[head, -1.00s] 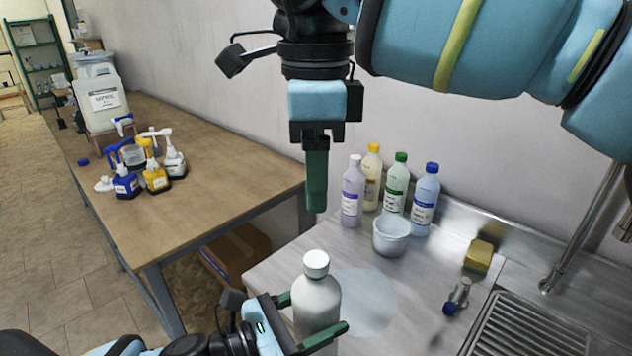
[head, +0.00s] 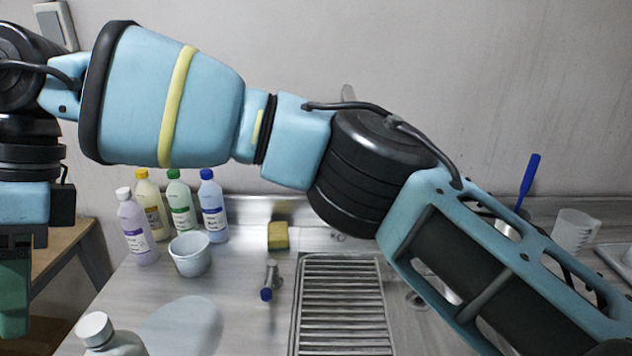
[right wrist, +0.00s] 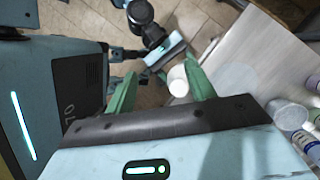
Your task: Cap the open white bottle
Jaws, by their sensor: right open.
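The white bottle (head: 118,346) stands at the lower left of the head view, cut off by the bottom edge. A white cap (head: 95,328) sits on its top. In the right wrist view the round white cap top (right wrist: 177,80) shows between the green fingers of my right gripper (right wrist: 160,68), which is open and seems above it, apart. In the head view that gripper (head: 14,290) is partly cut off at the left edge. My left gripper (right wrist: 165,52) shows small beside the bottle in the right wrist view; its fingers are too unclear to read.
Purple (head: 137,228), yellow (head: 152,205), green-capped (head: 182,205) and blue (head: 213,207) bottles stand by the wall, behind a white cup (head: 190,254). A sponge (head: 278,236), a small blue-tipped metal item (head: 269,279) and a drain grid (head: 340,310) lie right.

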